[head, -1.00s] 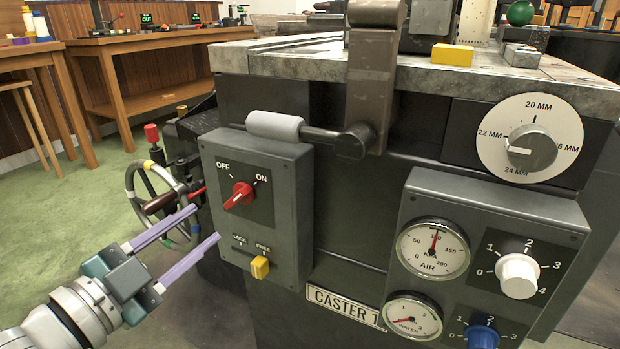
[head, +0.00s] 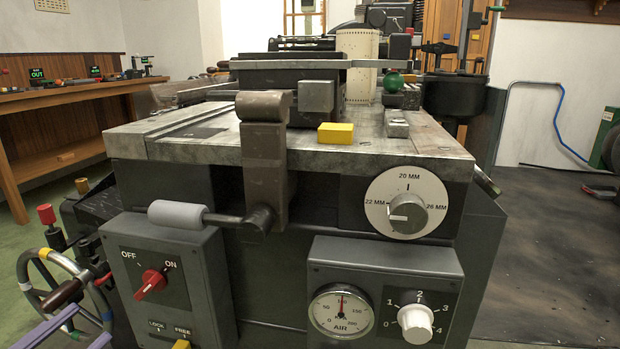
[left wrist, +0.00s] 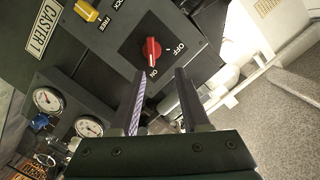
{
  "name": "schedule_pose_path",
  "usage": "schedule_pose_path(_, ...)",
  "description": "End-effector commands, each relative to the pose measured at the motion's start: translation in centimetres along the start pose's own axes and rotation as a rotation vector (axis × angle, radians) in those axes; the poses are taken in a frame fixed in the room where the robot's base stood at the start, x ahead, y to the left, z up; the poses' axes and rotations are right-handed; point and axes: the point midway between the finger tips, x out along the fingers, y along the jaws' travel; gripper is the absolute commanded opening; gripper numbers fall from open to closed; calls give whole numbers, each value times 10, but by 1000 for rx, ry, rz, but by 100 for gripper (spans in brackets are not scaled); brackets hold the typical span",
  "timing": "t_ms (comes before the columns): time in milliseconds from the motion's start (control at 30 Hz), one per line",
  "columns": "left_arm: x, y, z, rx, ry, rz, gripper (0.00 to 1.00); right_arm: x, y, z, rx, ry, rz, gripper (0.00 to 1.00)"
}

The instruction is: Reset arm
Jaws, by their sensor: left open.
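In the left wrist view the fingers (left wrist: 160,100) point toward the caster's dark control panel (left wrist: 165,35). The red OFF/ON knob (left wrist: 151,50) lies beyond the fingertips, apart from them. In the head view that knob (head: 151,283) sits on the grey switch box at the lower left. My right gripper is in neither view.
A spoked handwheel (head: 58,290) stands beside the left fingers. A grey-gripped lever (head: 178,214) sticks out above the switch box.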

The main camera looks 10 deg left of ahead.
Motion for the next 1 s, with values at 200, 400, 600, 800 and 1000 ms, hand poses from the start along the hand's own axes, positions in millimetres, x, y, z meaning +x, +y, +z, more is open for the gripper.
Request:
schedule_pose_path(200,-21,-59,-88,-168,-281,89,46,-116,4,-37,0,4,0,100)
schedule_pose_path(400,-65,-86,-160,-330,-552,211,46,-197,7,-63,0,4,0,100)
schedule_pose_path(600,-132,-111,-240,-458,-808,362,46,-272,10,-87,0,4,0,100)
schedule_pose_path(800,-208,-141,-320,-530,-1032,519,46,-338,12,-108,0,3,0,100)
schedule_pose_path(1000,-217,-190,-371,-527,-1041,519,46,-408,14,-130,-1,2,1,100)
